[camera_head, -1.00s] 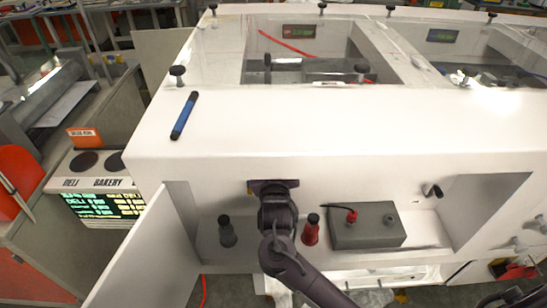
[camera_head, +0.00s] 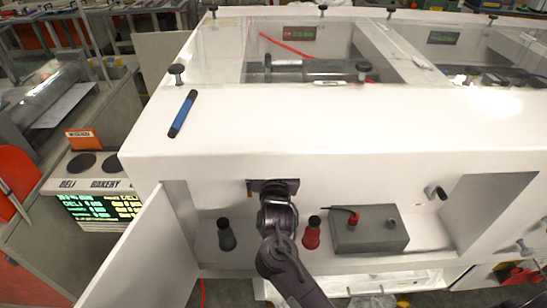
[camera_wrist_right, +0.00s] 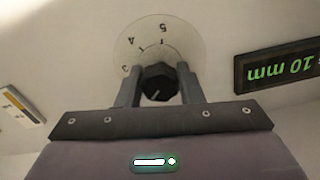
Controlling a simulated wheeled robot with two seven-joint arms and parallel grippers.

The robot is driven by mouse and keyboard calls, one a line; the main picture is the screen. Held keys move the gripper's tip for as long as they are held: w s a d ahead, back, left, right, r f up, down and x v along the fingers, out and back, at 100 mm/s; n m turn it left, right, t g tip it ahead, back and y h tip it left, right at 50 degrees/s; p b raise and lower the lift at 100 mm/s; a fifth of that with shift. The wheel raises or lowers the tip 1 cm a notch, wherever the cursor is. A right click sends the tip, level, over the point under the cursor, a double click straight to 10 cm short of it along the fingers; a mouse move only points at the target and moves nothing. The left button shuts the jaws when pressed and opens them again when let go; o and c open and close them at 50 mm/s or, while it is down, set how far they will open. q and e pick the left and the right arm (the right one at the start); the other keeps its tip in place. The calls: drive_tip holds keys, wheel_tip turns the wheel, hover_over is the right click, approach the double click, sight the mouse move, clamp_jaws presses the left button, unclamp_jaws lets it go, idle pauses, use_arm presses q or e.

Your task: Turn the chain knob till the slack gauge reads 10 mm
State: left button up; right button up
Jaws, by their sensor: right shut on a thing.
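The chain knob (camera_wrist_right: 158,84) is black and faceted, with a pale pointer line, on a round numbered dial (camera_wrist_right: 160,42) in the right wrist view. My right gripper (camera_wrist_right: 158,88) is shut on it, one finger on each side. In the head view my right gripper (camera_head: 272,187) is at the white machine's front wall and hides the knob. A dark display (camera_wrist_right: 285,66) beside the dial shows green text, upside down, reading "10 mm"; its right end is cut off. A pale strip with yellow (camera_wrist_right: 22,105) is at the left; its marks are unclear. My left gripper is out of view.
An open white door (camera_head: 142,250) stands left of the recess. In the recess are a black-grey handle (camera_head: 226,236), a red handle (camera_head: 312,235) and a grey box (camera_head: 368,230). A blue marker (camera_head: 183,114) lies on the white top.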

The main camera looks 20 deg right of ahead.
idle(0.3)
drive_tip(key=o, duration=1)
drive_tip(key=shift+c, duration=0.2)
drive_tip(key=shift+s+a, duration=0.1)
drive_tip(key=shift+s, duration=0.2)
drive_tip(key=b+v, duration=0.1)
drive_tip(key=v, duration=0.6)
drive_tip(key=shift+b, duration=0.3)
drive_tip(key=shift+s, duration=0.1)
